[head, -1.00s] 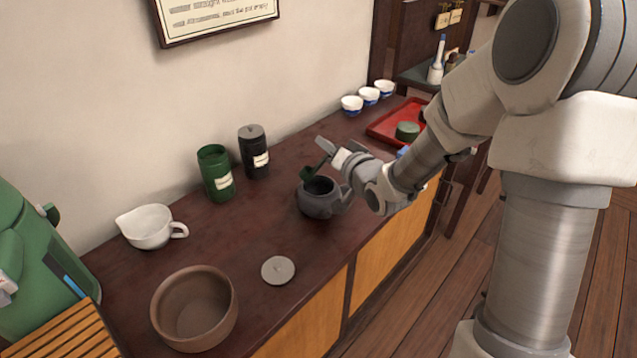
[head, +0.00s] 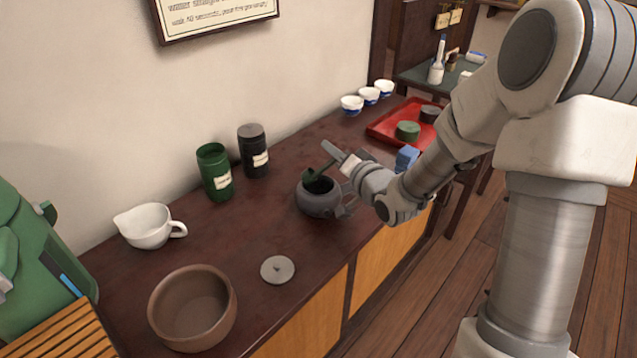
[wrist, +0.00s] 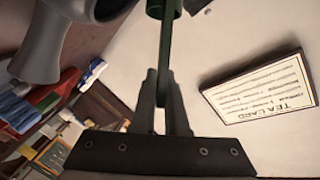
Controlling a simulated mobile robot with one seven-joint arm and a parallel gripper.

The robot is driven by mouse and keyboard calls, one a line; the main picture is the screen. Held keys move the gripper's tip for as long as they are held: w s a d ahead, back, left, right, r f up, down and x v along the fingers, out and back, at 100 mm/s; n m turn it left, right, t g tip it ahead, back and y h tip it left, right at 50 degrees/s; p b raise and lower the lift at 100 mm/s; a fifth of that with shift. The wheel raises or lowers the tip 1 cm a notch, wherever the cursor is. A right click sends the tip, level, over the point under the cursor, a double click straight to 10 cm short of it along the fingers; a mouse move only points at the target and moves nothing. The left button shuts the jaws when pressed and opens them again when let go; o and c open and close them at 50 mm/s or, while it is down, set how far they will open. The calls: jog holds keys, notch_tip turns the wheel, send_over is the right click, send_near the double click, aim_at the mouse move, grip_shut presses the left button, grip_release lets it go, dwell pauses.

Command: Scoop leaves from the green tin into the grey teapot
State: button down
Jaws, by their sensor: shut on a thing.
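The grey teapot (head: 318,204) stands lidless on the dark counter, and part of it also shows in the wrist view (wrist: 40,62). My gripper (head: 338,158) is beside and above it, on its right. The gripper is shut on the handle of a green scoop (head: 317,174), whose head is over the teapot's opening. In the wrist view the scoop handle (wrist: 166,60) rises from between the fingers. I cannot see whether leaves are in the scoop. The open green tin (head: 215,172) stands behind and left of the teapot; its contents are hidden.
A grey lid (head: 278,269) lies in front. A black tin (head: 253,150) stands beside the green one. A white pitcher (head: 148,227) and brown bowl (head: 160,312) are left. A red tray (head: 380,131) holds a green lid (head: 407,130); white cups (head: 352,104) stand behind.

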jog(key=shift+d+f+m+t+y+b, duration=0.3)
jog(key=shift+d+m, duration=0.15)
jog(key=shift+m, duration=0.25)
jog(key=shift+d+f+m+t+y+b, duration=0.2)
jog(key=shift+d+f+m+b, duration=0.15)
jog(key=shift+m, duration=0.35)
dwell(0.8)
jog(key=shift+d+f+m+t+b, duration=0.45)
jog(key=shift+m+b, duration=0.1)
jog(key=shift+m, duration=0.35)
dwell(0.3)
jog(key=shift+d+f+m+t+b, duration=0.25)
jog(key=shift+f+m+b, duration=0.15)
jog(key=shift+m, duration=0.2)
jog(key=shift+d+f+m+t+b, duration=0.15)
jog(key=shift+f+m+t+b, duration=0.1)
jog(key=shift+m+b, duration=0.3)
dwell(0.5)
jog(key=shift+d+f+m+t+b, duration=0.15)
jog(key=shift+f+m+t+b, duration=0.25)
jog(key=shift+m, duration=0.35)
jog(key=shift+d+f+m+t+b, duration=0.15)
jog(key=shift+f+m+b, duration=0.25)
jog(key=shift+m, duration=0.3)
jog(key=shift+r+m+t+h, duration=0.2)
jog(key=shift+m+t, duration=0.1)
jog(key=shift+m, duration=0.35)
jog(key=shift+r+m+t+h, duration=0.2)
jog(key=shift+m+t, duration=0.1)
jog(key=shift+m, duration=0.35)
